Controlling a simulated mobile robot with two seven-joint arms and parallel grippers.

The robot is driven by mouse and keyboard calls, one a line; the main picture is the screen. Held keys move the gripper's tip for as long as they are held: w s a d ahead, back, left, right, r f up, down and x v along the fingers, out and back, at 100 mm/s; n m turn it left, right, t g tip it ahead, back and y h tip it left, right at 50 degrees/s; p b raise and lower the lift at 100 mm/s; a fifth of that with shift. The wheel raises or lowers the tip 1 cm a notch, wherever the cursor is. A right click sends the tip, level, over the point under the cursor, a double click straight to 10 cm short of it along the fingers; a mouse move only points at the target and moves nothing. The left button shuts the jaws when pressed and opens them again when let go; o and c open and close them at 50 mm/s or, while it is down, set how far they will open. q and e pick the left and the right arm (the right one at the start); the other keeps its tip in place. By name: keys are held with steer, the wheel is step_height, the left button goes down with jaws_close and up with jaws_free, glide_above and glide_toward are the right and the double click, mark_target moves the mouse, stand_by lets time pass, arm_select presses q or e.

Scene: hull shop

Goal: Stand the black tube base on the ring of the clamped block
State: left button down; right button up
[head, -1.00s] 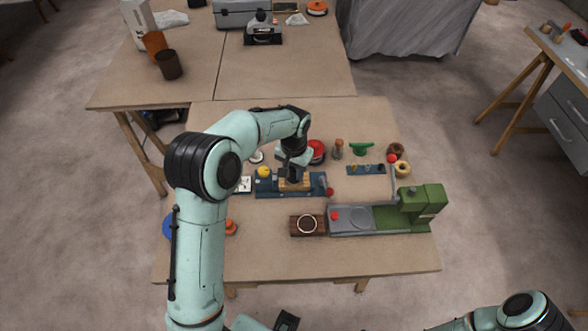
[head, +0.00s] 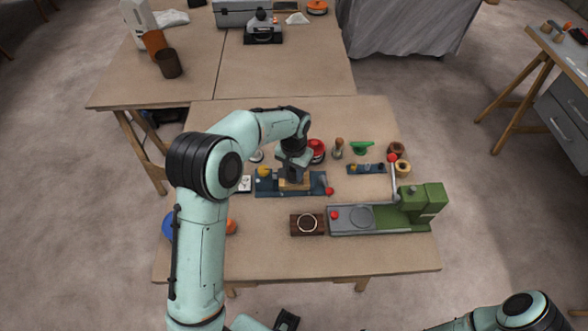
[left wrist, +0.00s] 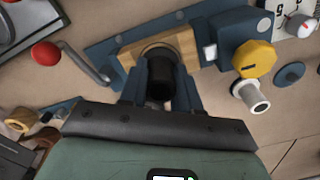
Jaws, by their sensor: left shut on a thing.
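My left gripper (head: 291,175) is shut on the black tube base (left wrist: 160,76), directly over the clamped block. In the left wrist view the dark tube stands between the two fingers. The light wooden block (left wrist: 190,42) is held in the blue vise (head: 264,187). A round ring (left wrist: 158,47) on the block shows partly behind the tube. I cannot tell whether the tube touches the ring. In the head view the gripper hides the tube. My right gripper is out of view; only part of its arm shows at the lower right.
A red-knobbed handle (left wrist: 47,54) and a yellow knob (left wrist: 254,58) flank the block. The table's front is mostly clear.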

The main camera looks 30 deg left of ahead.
arm_select(q)
steer(key=shift+f, duration=0.3)
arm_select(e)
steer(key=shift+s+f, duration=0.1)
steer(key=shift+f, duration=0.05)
arm_select(q)
steer(key=c, duration=1.1)
jaws_free()
steer(key=shift+r, duration=0.1)
steer(key=shift+r+p, duration=1.35)
steer(key=shift+r, duration=1.35)
step_height(320, 180, up, 5)
steer(key=shift+r+p, duration=0.2)
steer(key=shift+p, duration=1)
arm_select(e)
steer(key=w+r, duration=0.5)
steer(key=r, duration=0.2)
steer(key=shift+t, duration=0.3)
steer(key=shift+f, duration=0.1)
